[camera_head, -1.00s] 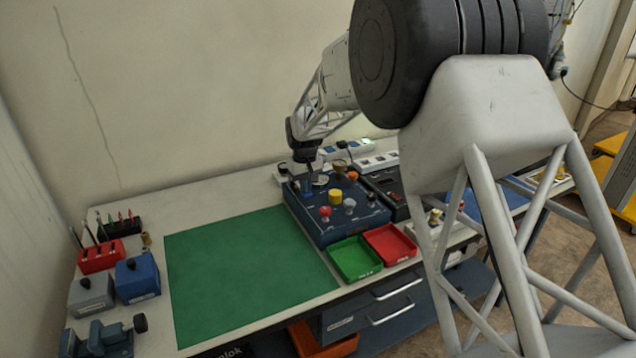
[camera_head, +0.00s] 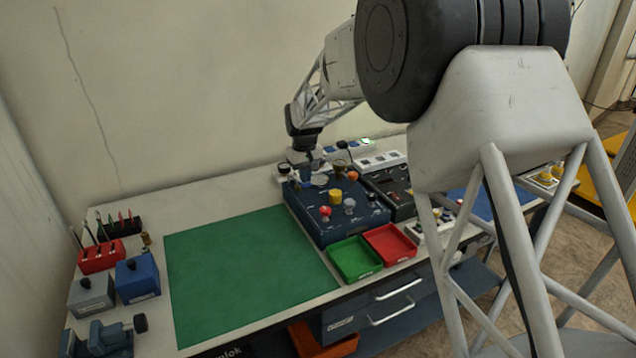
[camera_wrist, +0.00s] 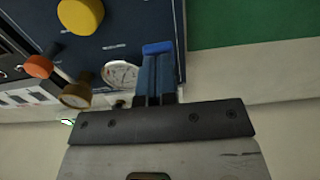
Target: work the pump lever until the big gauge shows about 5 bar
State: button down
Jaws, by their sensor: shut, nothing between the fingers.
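The dark blue pump panel (camera_head: 330,222) stands at the back of the bench and also shows in the wrist view (camera_wrist: 115,25). A round white-faced gauge (camera_wrist: 121,75) sits beside my gripper in the wrist view; its face is also in the head view (camera_head: 320,180). Its reading is too small to tell. My gripper (camera_wrist: 158,52) is shut and empty, its blue fingers together over the panel's rear left part. In the head view it is small and dark (camera_head: 304,174). I cannot tell for certain which part is the pump lever, or whether the fingers touch it.
Green (camera_head: 372,273) and red (camera_head: 408,252) trays are in front. The green mat (camera_head: 240,280) to the left is clear.

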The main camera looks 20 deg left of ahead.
jog(key=shift+r, duration=0.2)
dwell(0.5)
jog(key=shift+r, duration=3.35)
jog(key=shift+d, duration=0.1)
jog(key=shift+d+r, duration=0.15)
jog(key=shift+d, duration=0.1)
jog(key=s+d+r+m, duration=0.2)
jog(key=s+d+r, duration=0.3)
jog(key=d, duration=0.6)
jog(key=s+d+r+m+t, duration=0.1)
jog(key=s+d+r, duration=0.2)
jog(key=s+d, duration=0.6)
jog(key=s+d+r+m, duration=0.2)
jog(key=s+d+r, duration=0.1)
jog(key=d, duration=1)
jog(key=s+d+f+m, duration=0.1)
jog(key=s+d+f, duration=0.1)
jog(key=s+d, duration=0.3)
jog(key=s+d+f+m+t, duration=0.1)
jog(key=s+d, duration=0.5)
jog(key=s, duration=0.8)
jog(key=s+d+f+m, duration=0.2)
jog(key=s+d, duration=0.4)
jog(key=s, duration=0.4)
jog(key=shift+f+t, duration=0.3)
jog(key=shift+f, duration=0.25)
